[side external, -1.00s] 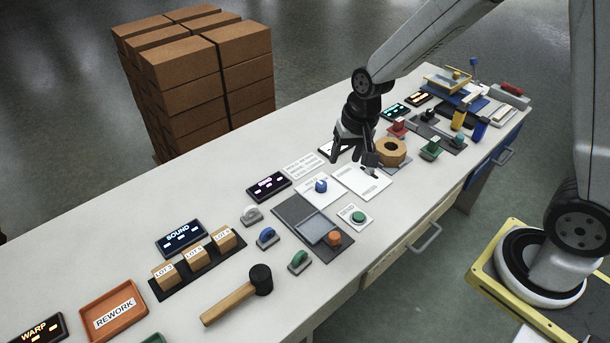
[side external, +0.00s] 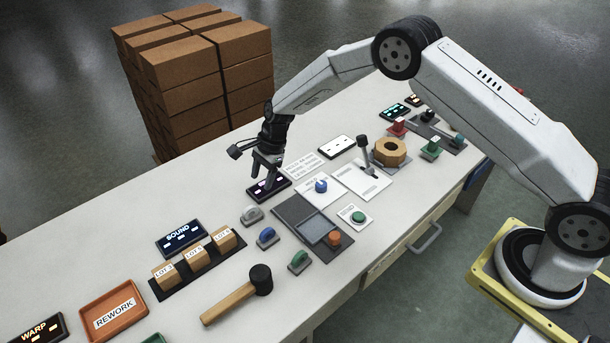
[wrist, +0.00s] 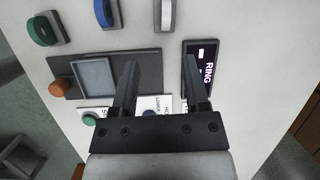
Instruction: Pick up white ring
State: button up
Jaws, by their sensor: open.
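A white rounded piece on a grey base (side external: 252,215) lies on the bench left of my gripper. It also shows at the top of the wrist view (wrist: 165,14). I cannot tell whether it is a ring, and no other white ring is clear. Similar blue (side external: 267,237) and green (side external: 299,261) pieces sit nearby. My gripper (side external: 265,178) is open and empty above the dark display panel (side external: 280,190), partly hiding it. In the wrist view, the fingers of my gripper (wrist: 160,68) are spread apart, and the panel (wrist: 201,72) reads RING.
A grey plate (side external: 289,208) with a square pad and orange knob lies right of the pieces. A hammer (side external: 238,295) lies at front left.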

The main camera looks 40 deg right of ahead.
aim_at(250, 207)
jog(key=shift+w+a+f+m+y, duration=0.1)
jog(key=shift+w+a+f+m, duration=0.15)
jog(key=shift+f, duration=0.2)
jog(key=shift+w+a+f+m+y, duration=0.1)
jog(key=shift+w+a+f+m, duration=0.1)
jog(key=shift+a+f+m, duration=0.2)
jog(key=shift+w+a+f+m+y, duration=0.1)
jog(key=shift+w+a+f+m, duration=0.15)
jog(key=shift+f, duration=0.25)
jog(key=shift+x, duration=1.3)
jog(key=shift+s+f, duration=0.1)
jog(key=shift+d+x, duration=0.25)
jog(key=shift+x, duration=2.3)
grip_shut()
